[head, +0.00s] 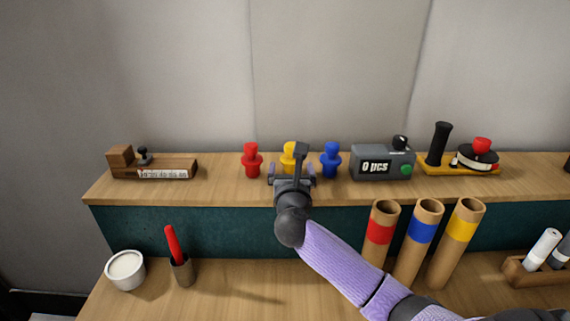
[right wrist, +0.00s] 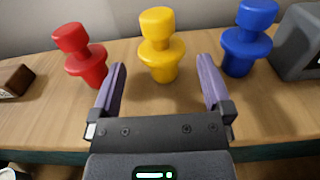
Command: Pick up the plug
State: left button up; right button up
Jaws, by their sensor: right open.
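Three plugs stand upright in a row on the raised wooden shelf: a red plug (head: 252,161), a yellow plug (head: 289,153) and a blue plug (head: 331,160). In the head view the yellow plug is partly hidden behind my right gripper (head: 292,176). In the right wrist view my right gripper (right wrist: 162,85) is open and empty. The yellow plug (right wrist: 158,47) stands just beyond and between its fingertips. The red plug (right wrist: 80,55) is left of the left finger, and the blue plug (right wrist: 248,38) is right of the right finger. My left gripper is not in view.
A grey counter box (head: 382,163) reading "0 pcs" stands right of the blue plug. A wooden block device (head: 153,168) is at the shelf's left. Cardboard tubes (head: 418,235) with coloured bands stand below, near my right arm. A white cup (head: 125,270) is at lower left.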

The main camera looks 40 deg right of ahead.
aim_at(292, 159)
jog(key=b+x, duration=0.1)
jog(key=x, duration=0.3)
jog(key=shift+w+d+b, duration=0.2)
jog(key=shift+d+b, duration=0.15)
jog(key=shift+w, duration=0.1)
pick_arm(q)
jog(key=shift+s+a+f, duration=0.2)
jog(key=shift+a+f, duration=0.1)
jog(key=shift+f, duration=0.2)
jog(key=shift+s+a+f, duration=0.15)
jog(key=shift+a+f, duration=0.15)
jog(key=shift+f, duration=0.15)
pick_arm(e)
jog(key=shift+r, duration=0.1)
jog(key=shift+c, duration=0.3)
pick_arm(q)
jog(key=shift+a, duration=0.1)
pick_arm(e)
jog(key=c, duration=1.1)
